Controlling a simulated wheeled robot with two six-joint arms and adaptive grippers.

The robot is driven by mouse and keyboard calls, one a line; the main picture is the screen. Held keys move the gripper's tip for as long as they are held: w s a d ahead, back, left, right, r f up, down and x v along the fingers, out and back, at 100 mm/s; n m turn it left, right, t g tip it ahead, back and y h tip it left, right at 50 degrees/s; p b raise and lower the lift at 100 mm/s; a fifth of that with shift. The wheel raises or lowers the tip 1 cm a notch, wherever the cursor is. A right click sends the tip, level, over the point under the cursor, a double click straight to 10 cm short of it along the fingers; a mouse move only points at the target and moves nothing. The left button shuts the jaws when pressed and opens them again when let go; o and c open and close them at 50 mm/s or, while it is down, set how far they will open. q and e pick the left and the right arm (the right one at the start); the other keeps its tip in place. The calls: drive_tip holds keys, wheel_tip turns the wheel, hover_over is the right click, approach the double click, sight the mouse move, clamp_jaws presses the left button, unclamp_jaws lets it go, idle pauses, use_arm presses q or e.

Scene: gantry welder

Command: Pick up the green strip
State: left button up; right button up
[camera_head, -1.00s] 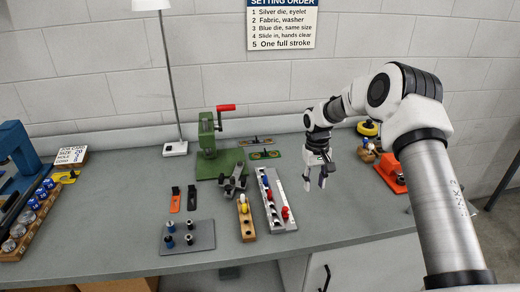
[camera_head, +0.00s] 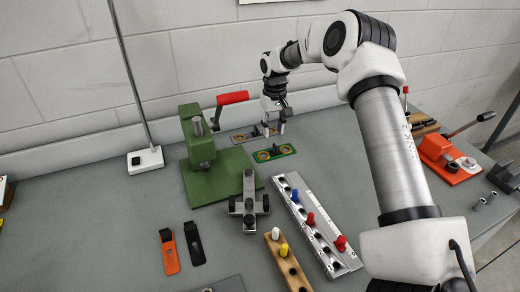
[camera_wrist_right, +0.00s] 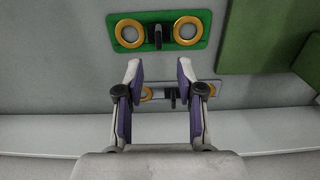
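The green strip (camera_head: 273,153) lies flat on the grey bench, right of the green press. In the right wrist view the green strip (camera_wrist_right: 183,17) shows near the top, with two brass rings and a dark upright tab between them. My right gripper (camera_head: 273,122) is over a grey strip (camera_head: 246,135) behind the green one. In the right wrist view my right gripper (camera_wrist_right: 159,70) is open and empty, its two fingers apart, with the grey strip (camera_wrist_right: 212,86) showing behind and between them. My left gripper is not in view.
The green press (camera_head: 196,142) with a red handle stands left of the strips. A metal rack (camera_head: 326,250) with coloured pegs and a wooden block (camera_head: 272,242) lie in front. An orange tool (camera_head: 446,160) stands at the right.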

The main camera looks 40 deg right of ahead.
sight(275, 145)
drive_tip(key=shift+s+a+f+p, duration=0.15)
drive_tip(key=shift+s+f+p, duration=0.1)
drive_tip(key=shift+s+f, duration=0.25)
drive_tip(key=shift+s+a+f+p, duration=0.15)
drive_tip(key=shift+s+f+p, duration=0.05)
drive_tip(key=shift+s+f, duration=0.3)
drive_tip(key=f, duration=0.4)
drive_tip(key=shift+w+d+f, duration=0.2)
drive_tip(key=shift+w+f, duration=0.1)
drive_tip(key=shift+w, duration=0.1)
drive_tip(key=shift+s+a+r, duration=0.1)
drive_tip(key=shift+s+r, duration=0.05)
drive_tip(key=shift+s, duration=0.05)
drive_tip(key=c, duration=0.4)
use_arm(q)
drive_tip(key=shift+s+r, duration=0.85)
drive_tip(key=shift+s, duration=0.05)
use_arm(e)
clamp_jaws()
